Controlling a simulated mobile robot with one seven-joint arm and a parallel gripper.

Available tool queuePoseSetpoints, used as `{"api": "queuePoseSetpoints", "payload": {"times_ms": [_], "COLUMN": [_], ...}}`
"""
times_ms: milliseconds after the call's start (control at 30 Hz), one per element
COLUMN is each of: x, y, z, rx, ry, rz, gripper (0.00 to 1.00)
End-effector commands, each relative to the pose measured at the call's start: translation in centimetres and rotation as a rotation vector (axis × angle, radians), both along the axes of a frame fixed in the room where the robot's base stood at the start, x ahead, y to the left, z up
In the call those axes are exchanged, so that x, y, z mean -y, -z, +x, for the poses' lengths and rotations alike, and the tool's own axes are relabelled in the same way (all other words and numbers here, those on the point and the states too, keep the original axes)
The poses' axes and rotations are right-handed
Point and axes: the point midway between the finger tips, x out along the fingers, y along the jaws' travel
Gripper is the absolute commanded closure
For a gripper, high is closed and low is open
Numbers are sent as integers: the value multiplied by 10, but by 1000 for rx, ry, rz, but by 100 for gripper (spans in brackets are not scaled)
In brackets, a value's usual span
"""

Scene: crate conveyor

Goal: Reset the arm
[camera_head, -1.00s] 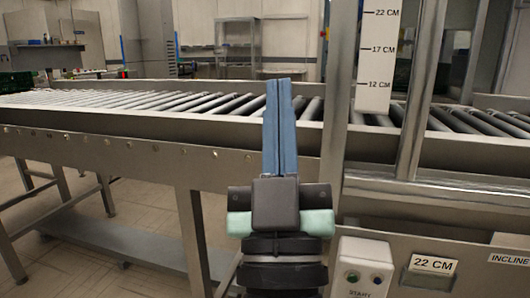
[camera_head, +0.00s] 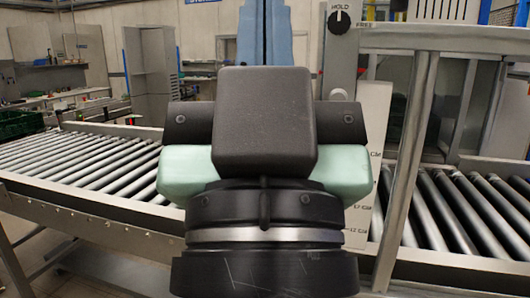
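My gripper (camera_head: 264,22) is in the top middle of the head view, pointing up and away from the camera. Its two blue fingers lie side by side with no clear gap, and nothing shows between them. The finger ends reach the top edge of the picture. The dark wrist and pale green pads are large in the middle and hide part of the conveyor behind.
The roller conveyor (camera_head: 75,160) runs behind my arm, left to right. A metal frame post (camera_head: 408,150) stands close on the right, beside a panel with a HOLD/FREE knob (camera_head: 338,18) and a white height scale (camera_head: 372,135). A green crate (camera_head: 20,123) is at far left.

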Motion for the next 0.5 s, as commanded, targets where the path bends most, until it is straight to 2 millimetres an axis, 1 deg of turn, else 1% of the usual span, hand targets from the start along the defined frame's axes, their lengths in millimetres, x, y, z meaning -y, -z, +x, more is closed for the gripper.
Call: {"api": "queuePoseSetpoints", "payload": {"times_ms": [33,100,300,400,500], "x": [0,0,0,0,0], "y": [-33,-54,-114,-139,-157], "z": [0,0,0,0,0], "rx": [0,0,0,0,0], "ry": [0,0,-1,-1,-1], "rz": [0,0,-1,-1,0], "gripper": [100,100,100,100,100]}}
